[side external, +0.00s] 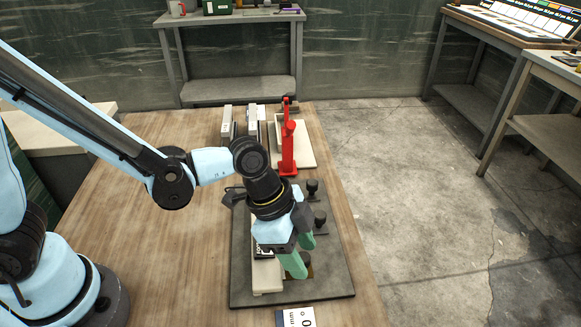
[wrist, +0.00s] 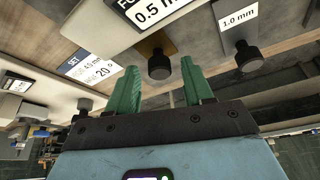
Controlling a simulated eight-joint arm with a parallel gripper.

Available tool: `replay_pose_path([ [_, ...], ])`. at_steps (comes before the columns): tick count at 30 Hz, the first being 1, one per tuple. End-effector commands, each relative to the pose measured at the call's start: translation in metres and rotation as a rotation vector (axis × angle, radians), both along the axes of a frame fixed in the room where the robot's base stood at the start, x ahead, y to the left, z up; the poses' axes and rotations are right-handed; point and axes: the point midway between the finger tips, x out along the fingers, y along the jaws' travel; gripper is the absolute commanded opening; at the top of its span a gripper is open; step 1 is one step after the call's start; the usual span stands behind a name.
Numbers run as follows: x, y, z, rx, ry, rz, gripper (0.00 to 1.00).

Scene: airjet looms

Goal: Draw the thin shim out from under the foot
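A cream block (side external: 267,277), which I take for the foot, lies on a dark grey plate (side external: 330,285). In the wrist view its pale body (wrist: 95,28) carries a "0.5 mm" label. A brass-brown strip (wrist: 152,43) shows at its edge with a black knob (wrist: 159,66); I take this for the thin shim. In the wrist view the knob appears between the fingertips (wrist: 160,75), with no visible contact. How far the strip reaches under the block is hidden.
More black knobs (side external: 319,217) stand on the plate, one (wrist: 247,56) by a "1.0 mm" label. A red upright piece (side external: 288,150) and a cream tray (side external: 306,157) stand behind. A card (side external: 297,318) lies at the front. The wooden table's left side is clear.

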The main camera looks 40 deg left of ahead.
Motion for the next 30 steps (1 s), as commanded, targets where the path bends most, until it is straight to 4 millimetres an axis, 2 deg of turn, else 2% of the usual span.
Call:
replay_pose_path([
  [1,0.0,0.0,0.0,0.0,0.0,0.0,0.45],
  [10,0.0,0.0,0.0,0.0,0.0,0.0,0.0],
  [19,0.002,-0.002,0.0,0.0,0.001,0.0,0.0],
  [30,0.035,-0.034,0.0,-0.001,-0.001,0.0,0.0],
])
